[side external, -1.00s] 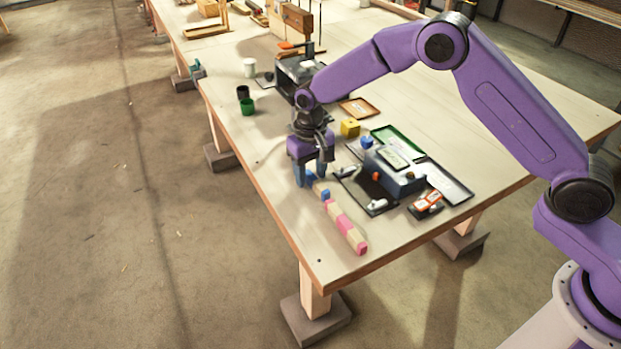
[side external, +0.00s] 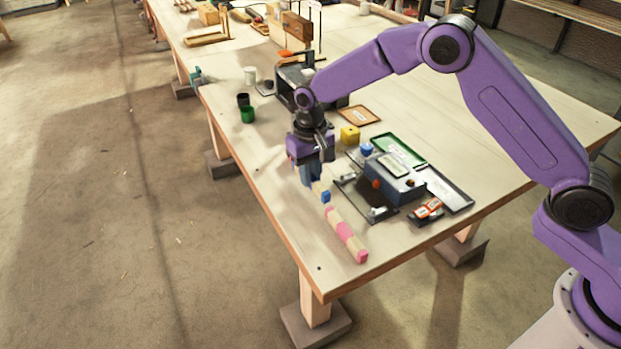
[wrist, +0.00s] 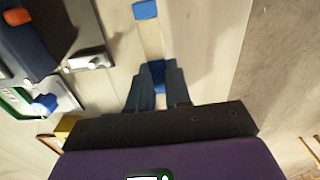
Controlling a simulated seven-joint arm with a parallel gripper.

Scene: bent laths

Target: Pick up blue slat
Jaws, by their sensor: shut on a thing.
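The blue slat is a narrow lath with blue and cream bands. In the side view its near blue end (side external: 325,197) shows just below my gripper (side external: 312,180). In the wrist view the cream band (wrist: 151,40) runs up to the blue end at the top edge. My gripper (wrist: 158,76) is shut on a blue band of the slat, with a finger on each side. The fingers hide part of the slat, and I cannot tell whether it is clear of the table.
A pink-and-cream slat (side external: 346,236) lies nearer the table corner. To the right are a dark grey box (side external: 394,180) and trays. A yellow block (side external: 349,134) and a green cup (side external: 247,115) stand farther back. The table edge (side external: 262,194) is close on the left.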

